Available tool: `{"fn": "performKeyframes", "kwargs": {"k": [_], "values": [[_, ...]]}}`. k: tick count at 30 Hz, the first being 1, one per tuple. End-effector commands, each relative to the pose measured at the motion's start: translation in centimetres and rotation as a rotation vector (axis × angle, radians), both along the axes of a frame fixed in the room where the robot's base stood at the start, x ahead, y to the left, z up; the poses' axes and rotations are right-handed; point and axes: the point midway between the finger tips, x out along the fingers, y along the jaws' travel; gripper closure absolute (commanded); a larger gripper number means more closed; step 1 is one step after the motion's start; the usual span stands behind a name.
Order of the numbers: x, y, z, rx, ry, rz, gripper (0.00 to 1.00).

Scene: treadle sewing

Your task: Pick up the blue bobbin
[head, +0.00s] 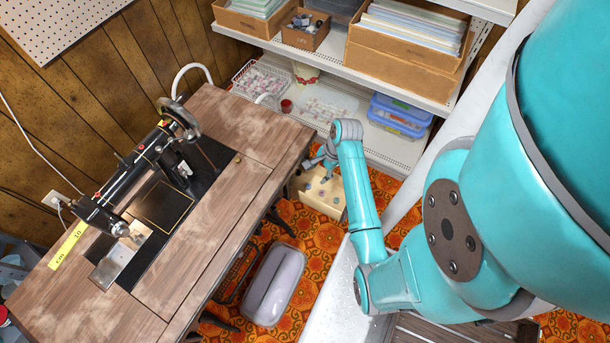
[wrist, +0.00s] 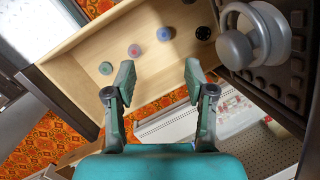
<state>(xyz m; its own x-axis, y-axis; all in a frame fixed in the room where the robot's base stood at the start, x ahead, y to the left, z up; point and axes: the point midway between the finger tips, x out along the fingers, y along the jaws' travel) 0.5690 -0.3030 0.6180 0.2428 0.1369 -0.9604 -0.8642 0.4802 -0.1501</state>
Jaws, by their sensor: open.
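The blue bobbin (wrist: 164,34) lies on the floor of a pale wooden drawer (wrist: 85,48) in the wrist view. It has a reddish centre. My gripper (wrist: 159,76) is open and empty, its two fingers pointing into the drawer. In the picture the blue bobbin sits beyond the fingertips, between their lines, and apart from them. In the head view the drawer (head: 309,199) is at the middle, beside the sewing table, with my gripper above it. The bobbins there are too small to tell apart surely.
A red bobbin (wrist: 134,50), a green bobbin (wrist: 106,68) and a black bobbin (wrist: 203,33) lie around the blue one. Dark ironwork with a round grey part (wrist: 236,48) stands at the drawer's right. The sewing table (head: 215,130) and shelf (head: 390,150) flank the drawer.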

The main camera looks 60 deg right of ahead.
Motion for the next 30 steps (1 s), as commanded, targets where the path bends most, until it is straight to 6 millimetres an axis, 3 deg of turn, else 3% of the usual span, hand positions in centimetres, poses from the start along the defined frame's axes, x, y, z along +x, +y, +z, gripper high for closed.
{"fn": "performKeyframes", "kwargs": {"k": [30], "values": [[2.5,1.5,-9.9,0.013,0.006,-0.011,0.46]]}}
